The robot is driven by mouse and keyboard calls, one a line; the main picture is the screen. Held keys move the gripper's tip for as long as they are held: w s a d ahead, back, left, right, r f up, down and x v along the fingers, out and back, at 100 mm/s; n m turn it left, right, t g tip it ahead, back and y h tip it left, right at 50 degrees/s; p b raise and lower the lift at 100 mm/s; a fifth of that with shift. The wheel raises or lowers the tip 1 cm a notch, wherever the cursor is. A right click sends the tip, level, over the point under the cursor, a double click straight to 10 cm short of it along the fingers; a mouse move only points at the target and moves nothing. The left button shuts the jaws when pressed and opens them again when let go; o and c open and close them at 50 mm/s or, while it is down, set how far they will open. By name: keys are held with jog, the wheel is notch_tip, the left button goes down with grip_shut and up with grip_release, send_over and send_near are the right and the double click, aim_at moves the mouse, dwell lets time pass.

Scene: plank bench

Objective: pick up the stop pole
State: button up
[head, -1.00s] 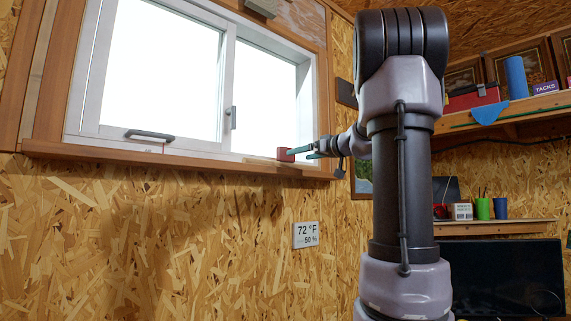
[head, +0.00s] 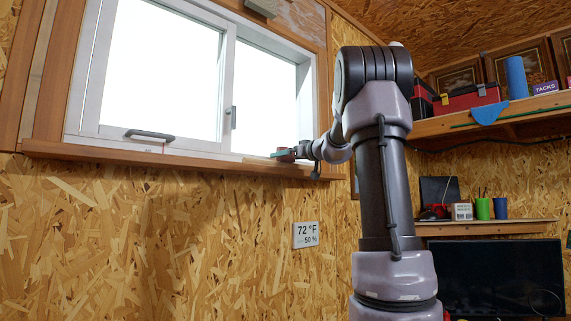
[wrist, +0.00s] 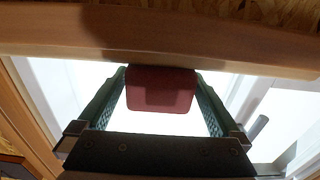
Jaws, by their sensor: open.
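A dark red, blunt-ended piece (wrist: 160,90) shows between the two green fingers of my gripper (wrist: 161,76) in the wrist view. I cannot tell whether it is the end of the stop pole; no full pole length shows. The fingers are open, one on each side of it, with small gaps near the fingertips. In the head view my gripper (head: 287,153) is at the right part of the window sill, and its fingers largely hide the red piece. A pale wooden strip (head: 262,164) lies on the sill just below the gripper.
The wooden window sill (head: 120,153) runs beneath the white sliding window (head: 160,70), which has a dark handle (head: 149,135) low on the left pane. Shelves with boxes and cups stand at right, behind my arm.

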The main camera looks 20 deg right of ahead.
jog(key=shift+w, duration=0.15)
jog(key=c, duration=1.2)
notch_tip(320, 180, up, 28)
